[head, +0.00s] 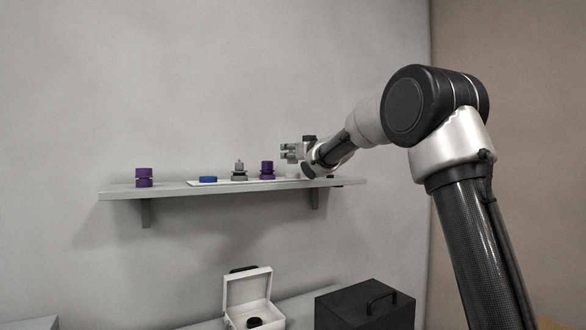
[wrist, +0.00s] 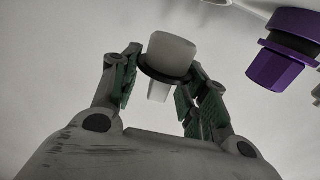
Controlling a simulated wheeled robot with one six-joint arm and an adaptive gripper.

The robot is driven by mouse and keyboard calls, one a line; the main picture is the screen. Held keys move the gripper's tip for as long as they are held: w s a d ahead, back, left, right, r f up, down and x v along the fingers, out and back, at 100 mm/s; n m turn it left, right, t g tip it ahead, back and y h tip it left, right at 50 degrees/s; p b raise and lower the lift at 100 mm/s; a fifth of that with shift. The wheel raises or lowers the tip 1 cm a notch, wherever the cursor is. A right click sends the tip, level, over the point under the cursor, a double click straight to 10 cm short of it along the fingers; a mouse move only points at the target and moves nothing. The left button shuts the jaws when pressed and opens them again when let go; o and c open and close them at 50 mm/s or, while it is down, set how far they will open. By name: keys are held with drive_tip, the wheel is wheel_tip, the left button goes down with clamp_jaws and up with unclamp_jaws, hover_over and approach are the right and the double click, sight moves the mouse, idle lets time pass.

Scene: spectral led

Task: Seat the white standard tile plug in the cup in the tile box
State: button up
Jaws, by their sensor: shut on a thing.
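My gripper (head: 288,152) is above the right part of the wall shelf in the head view. In the wrist view my gripper (wrist: 164,62) is shut on the white plug (wrist: 172,50), a pale rounded piece with a dark collar and a narrower pale end below. The plug cannot be made out clearly in the head view. The white tile box (head: 234,292) stands low in the head view with its lid open. A dark round cup (head: 254,322) sits inside it, partly cut by the frame's lower edge.
The shelf (head: 120,195) bears a purple piece (head: 144,177) at left, a blue disc (head: 208,179), a grey piece (head: 239,172) and another purple piece (head: 267,169), which seems to be the purple one in the wrist view (wrist: 280,60). A black case (head: 365,306) stands right of the tile box.

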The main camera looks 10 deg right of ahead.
wheel_tip(320, 180, down, 4)
drive_tip(key=shift+f, duration=0.25)
drive_tip(key=o, duration=1)
drive_tip(key=shift+f, duration=0.2)
drive_tip(key=v, duration=0.7)
drive_tip(key=shift+s+a+f, duration=0.15)
drive_tip(key=shift+s+a, duration=0.15)
drive_tip(key=shift+s, duration=0.2)
drive_tip(key=s+d+f+m+g+h, duration=0.2)
drive_tip(key=s+d+f+g+h, duration=0.15)
drive_tip(key=s+d, duration=0.45)
drive_tip(key=s+d+f+m+g+h, duration=0.1)
drive_tip(key=s+d+f+g+h, duration=0.3)
drive_tip(key=s, duration=0.8)
drive_tip(key=s+f+g, duration=0.1)
drive_tip(key=s+f, duration=0.4)
drive_tip(key=s, duration=0.4)
drive_tip(key=s+f+g+y, duration=0.1)
drive_tip(key=s+f, duration=0.4)
drive_tip(key=s, duration=0.5)
drive_tip(key=s+d+f+g+y, duration=0.1)
drive_tip(key=s+f+g, duration=0.2)
drive_tip(key=s, duration=0.7)
wheel_tip(320, 180, down, 2)
drive_tip(key=shift+f+m, duration=0.1)
drive_tip(key=shift+m, duration=0.2)
